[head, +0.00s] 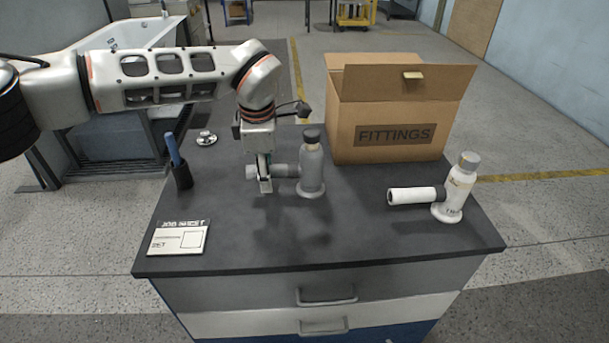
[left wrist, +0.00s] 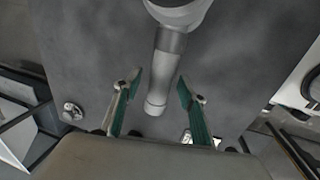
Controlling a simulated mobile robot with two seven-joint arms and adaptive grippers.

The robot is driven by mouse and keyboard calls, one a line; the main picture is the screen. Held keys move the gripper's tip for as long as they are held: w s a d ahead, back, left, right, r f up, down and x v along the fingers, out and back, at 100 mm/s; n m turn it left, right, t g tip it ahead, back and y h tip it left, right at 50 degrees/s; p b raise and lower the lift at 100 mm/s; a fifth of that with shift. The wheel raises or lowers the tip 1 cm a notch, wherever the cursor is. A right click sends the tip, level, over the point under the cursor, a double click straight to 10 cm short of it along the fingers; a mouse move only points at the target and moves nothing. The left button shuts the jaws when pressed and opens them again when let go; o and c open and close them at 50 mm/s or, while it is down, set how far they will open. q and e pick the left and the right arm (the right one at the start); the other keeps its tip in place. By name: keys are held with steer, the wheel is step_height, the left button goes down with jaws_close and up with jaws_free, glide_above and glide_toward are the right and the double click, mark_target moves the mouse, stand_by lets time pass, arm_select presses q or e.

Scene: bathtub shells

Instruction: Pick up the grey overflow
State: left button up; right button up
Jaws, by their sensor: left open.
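The grey overflow (head: 311,168) stands upright on the dark worktop, its side pipe pointing left. In the left wrist view the grey overflow (left wrist: 169,60) shows its pipe running down between the two fingers. My left gripper (head: 265,184) reaches down over the end of that pipe. In the left wrist view my left gripper (left wrist: 158,88) is open, with a finger on each side of the pipe and visible gaps. A white overflow (head: 455,188) with a label stands at the right of the worktop, its pipe also pointing left. My right gripper is not in view.
A cardboard box marked FITTINGS (head: 390,112) stands at the back right, flaps open. A job sheet (head: 179,238) lies front left. A dark cup with a blue-handled item (head: 182,175) and a small metal part (head: 206,138) are at the left. The front middle is clear.

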arm_select(q)
steer(key=shift+f, duration=0.2)
steer(key=shift+c, duration=0.3)
jaws_close()
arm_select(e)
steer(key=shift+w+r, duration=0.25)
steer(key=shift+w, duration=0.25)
arm_select(q)
steer(key=shift+r, duration=0.1)
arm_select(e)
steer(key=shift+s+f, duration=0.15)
